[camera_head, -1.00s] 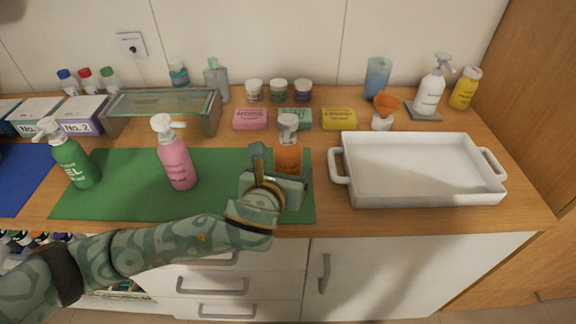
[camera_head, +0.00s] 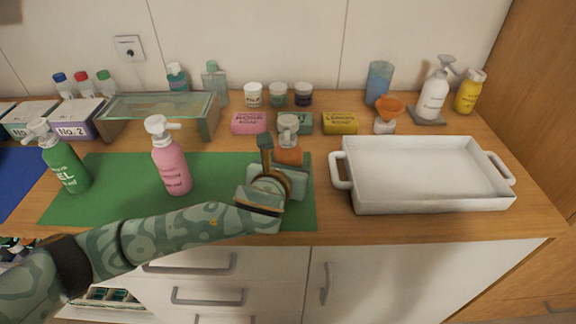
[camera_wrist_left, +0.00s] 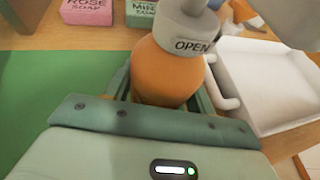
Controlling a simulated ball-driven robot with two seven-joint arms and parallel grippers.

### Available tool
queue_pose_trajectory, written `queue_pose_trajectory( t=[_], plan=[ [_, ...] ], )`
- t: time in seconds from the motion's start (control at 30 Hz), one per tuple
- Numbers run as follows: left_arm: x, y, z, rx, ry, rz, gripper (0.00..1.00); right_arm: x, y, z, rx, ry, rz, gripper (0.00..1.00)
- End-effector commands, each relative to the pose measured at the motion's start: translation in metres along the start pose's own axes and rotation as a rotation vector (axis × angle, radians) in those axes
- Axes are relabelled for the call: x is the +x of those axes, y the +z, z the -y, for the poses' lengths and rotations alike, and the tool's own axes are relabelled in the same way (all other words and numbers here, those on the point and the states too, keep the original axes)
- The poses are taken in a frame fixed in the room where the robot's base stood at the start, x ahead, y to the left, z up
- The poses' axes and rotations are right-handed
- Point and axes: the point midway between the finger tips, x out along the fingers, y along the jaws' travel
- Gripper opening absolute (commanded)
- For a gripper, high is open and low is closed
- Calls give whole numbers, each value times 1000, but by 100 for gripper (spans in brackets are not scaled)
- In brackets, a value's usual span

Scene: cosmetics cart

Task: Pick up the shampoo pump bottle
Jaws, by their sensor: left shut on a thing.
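An orange pump bottle (camera_head: 289,157) with a grey pump head stands upright at the right end of the green mat. My left gripper (camera_head: 286,165) is shut on its body, with a finger on each side. In the left wrist view the orange bottle (camera_wrist_left: 160,72) sits between the fingers, and its grey collar reads "OPEN". Its front label and its base are hidden, so I cannot tell whether it touches the mat. A pink pump bottle (camera_head: 172,167) and a green pump bottle (camera_head: 66,164) stand to the left. My right gripper is not in view.
A white tray (camera_head: 345,192) stands to the right of the mat. Soap boxes (camera_head: 340,123) and small jars (camera_head: 278,95) line the back. A glass-topped stand (camera_head: 207,125) is behind the pink bottle. The green mat (camera_head: 115,200) has free room between bottles.

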Motion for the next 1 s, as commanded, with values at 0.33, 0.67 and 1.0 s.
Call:
queue_pose_trajectory(
  t=[0.33, 0.67, 1.0],
  plan=[
    [-10, 24, 0, -1, 1, 5, 23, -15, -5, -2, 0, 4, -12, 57],
    [-90, 77, 15, -2, -4, 5, 23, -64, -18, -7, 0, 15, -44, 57],
    [-164, 71, 34, -2, -2, 1, 23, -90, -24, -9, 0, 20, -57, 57]
  ],
)
